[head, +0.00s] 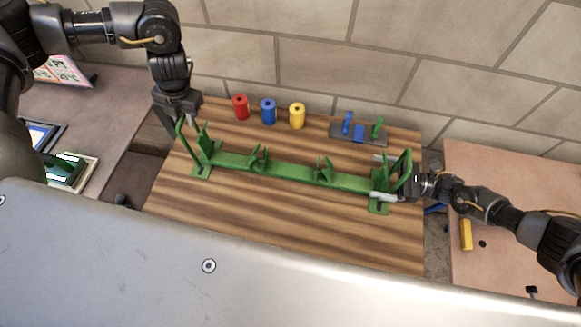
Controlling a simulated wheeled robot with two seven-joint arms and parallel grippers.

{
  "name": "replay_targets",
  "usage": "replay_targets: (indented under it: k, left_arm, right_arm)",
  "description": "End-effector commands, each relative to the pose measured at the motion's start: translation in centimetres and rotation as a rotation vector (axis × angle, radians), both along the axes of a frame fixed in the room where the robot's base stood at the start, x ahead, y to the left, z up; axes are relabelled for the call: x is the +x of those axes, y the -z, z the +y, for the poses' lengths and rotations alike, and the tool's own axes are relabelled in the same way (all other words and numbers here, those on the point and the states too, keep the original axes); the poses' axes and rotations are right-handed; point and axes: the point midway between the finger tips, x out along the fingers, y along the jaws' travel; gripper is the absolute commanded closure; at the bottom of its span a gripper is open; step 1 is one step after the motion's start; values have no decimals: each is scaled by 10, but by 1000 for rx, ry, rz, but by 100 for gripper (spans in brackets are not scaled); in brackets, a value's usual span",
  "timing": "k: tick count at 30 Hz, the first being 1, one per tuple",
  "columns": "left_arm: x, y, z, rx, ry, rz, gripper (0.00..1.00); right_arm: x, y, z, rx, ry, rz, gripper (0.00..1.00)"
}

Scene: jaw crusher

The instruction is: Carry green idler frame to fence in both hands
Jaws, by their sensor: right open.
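The green idler frame (290,171) lies across the wooden table, a long bar with upright brackets and a loop handle at each end. My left gripper (176,120) is over the left handle (183,147), pointing down; I cannot tell whether its jaws are open or touch the handle. My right gripper (384,177) is open at the right end, its pale fingers spread on either side of the right handle (405,178). The frame's feet appear to rest on the table. No fence can be made out.
Red (241,107), blue (268,111) and yellow (297,116) cylinders stand along the back of the wooden table (270,236). A grey tray (346,131) with blue and green pieces is behind the frame. A block wall closes the back. Side tables stand left (108,112) and right (510,172).

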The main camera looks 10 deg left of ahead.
Motion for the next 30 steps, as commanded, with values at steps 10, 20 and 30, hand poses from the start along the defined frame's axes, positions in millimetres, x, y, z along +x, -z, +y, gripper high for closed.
replay_targets:
  k: [10,20,30]
  left_arm:
    - [0,0,0,0,1,0,100]
    - [0,0,0,-1,1,0,100]
    - [1,-3,-1,-1,2,-3,100]
  right_arm:
    - [0,0,0,0,0,0,38]
    - [0,0,0,0,0,0,81]
    - [2,-4,1,7,-1,-7,99]
